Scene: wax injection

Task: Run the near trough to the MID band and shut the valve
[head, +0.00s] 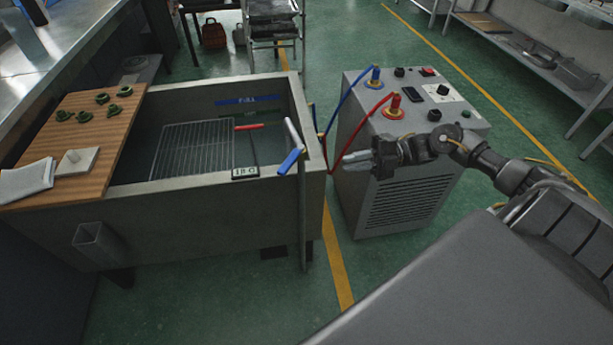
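The near trough (200,228) is a grey open tank on the left. A blue band marked FULL (248,101) is on its far inner wall. I cannot make out a MID band or the liquid level clearly. A blue-handled lever (290,161), which looks like the valve, is at the trough's right rim beside a pale pipe (293,133). My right gripper (345,163) is to the right of this lever, apart from it, in front of the grey machine. Its fingers look close together, but whether they are shut is unclear. My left gripper is out of view.
A wire rack (195,148), a red-handled rod (249,127) and a small number display (245,172) are at the trough. A wooden board (92,150) with green rings and a cloth covers its left end. A grey machine (415,205) with blue and red hoses stands right.

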